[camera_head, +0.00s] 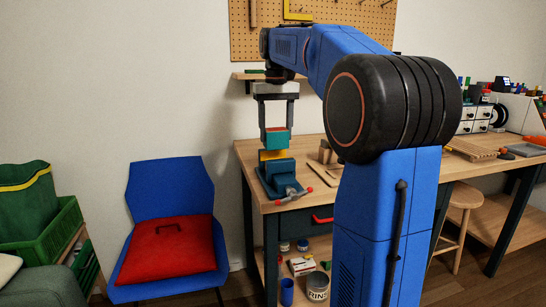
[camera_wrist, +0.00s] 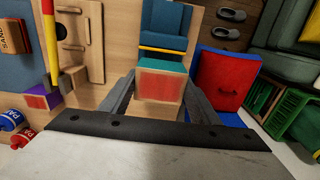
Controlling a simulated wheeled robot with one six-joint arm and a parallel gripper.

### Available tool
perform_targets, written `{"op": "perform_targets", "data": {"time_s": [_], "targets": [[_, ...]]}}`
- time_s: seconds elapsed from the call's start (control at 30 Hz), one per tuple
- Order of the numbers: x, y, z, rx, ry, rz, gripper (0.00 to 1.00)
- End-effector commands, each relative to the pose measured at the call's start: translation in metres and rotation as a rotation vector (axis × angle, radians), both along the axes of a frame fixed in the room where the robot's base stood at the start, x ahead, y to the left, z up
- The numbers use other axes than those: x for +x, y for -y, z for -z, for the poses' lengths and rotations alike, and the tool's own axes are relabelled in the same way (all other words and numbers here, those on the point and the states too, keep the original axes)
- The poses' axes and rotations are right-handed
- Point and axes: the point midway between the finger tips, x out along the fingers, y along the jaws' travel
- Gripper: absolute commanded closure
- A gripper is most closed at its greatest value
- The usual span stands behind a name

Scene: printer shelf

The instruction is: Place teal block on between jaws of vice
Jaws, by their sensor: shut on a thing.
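My gripper (camera_head: 276,124) points down over the left end of the workbench and is shut on the teal block (camera_head: 278,139), which has a red face on top. In the wrist view the block (camera_wrist: 161,66) sits between the two fingers of my gripper (camera_wrist: 158,92). The blue vice (camera_head: 281,180) stands on the bench directly below, with a yellow part near its top and red-tipped handle ends. It also shows in the wrist view (camera_wrist: 166,18), beyond the block. In the head view the block appears just above the yellow part; whether they touch is unclear.
The workbench (camera_head: 253,152) carries a wooden piece (camera_wrist: 94,40), a red-and-purple block (camera_wrist: 42,97) and a yellow-and-red-handled tool (camera_wrist: 49,45). A small wall shelf (camera_head: 243,76) is behind my gripper. A blue chair (camera_head: 172,182) with a red cushion stands left of the bench.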

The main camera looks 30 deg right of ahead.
Motion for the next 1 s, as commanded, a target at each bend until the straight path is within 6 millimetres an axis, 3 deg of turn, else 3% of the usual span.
{"op": "perform_targets", "data": {"time_s": [0.6, 0.97, 1.0], "targets": [[-0.001, 0.0, 0.061, 0.0, 0.0, 0.0, 0.69], [0.0, 0.0, 0.065, 0.0, 0.001, 0.0, 0.69], [0.0, 0.0, 0.065, 0.0, 0.001, 0.0, 0.42]]}}
